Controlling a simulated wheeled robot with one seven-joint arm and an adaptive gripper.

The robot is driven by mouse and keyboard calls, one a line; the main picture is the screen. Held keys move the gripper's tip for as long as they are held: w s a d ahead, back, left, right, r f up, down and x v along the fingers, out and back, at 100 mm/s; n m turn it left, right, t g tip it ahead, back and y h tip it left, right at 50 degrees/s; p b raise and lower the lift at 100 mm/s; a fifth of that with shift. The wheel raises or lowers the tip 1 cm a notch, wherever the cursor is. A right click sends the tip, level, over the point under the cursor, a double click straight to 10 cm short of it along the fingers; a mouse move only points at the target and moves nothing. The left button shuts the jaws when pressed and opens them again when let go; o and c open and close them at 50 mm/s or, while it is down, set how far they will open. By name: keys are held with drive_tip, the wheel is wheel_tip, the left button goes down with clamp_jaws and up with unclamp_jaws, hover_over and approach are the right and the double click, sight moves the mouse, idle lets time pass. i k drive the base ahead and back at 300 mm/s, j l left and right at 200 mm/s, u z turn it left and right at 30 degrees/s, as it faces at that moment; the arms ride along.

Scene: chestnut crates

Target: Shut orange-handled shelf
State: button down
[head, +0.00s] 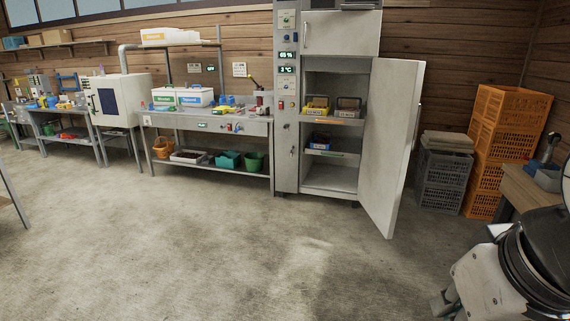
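The orange-handled shelf (325,121) is the upper shelf inside the tall grey cabinet (287,150), at the centre right of the head view. The white cabinet door (393,140) stands wide open to the right. Only parts of my arm show at the lower right; my gripper is not in view.
Dark crates (441,188) and stacked orange crates (497,150) stand right of the door. A wooden table (530,188) is at the right edge. A workbench (210,125) with white boxes stands left of the cabinet. The concrete floor in front is clear.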

sight(330, 119)
drive_tip(key=i+u, duration=0.2)
drive_tip(key=i, duration=1.75)
drive_tip(key=i+z, duration=0.2)
drive_tip(key=i, duration=0.35)
drive_tip(key=i+j+z, duration=0.2)
drive_tip(key=i, duration=0.3)
drive_tip(key=i+j+z, duration=0.15)
drive_tip(key=i, duration=0.35)
drive_tip(key=i+j+z, duration=0.2)
drive_tip(key=i+j, duration=0.15)
drive_tip(key=i, duration=0.15)
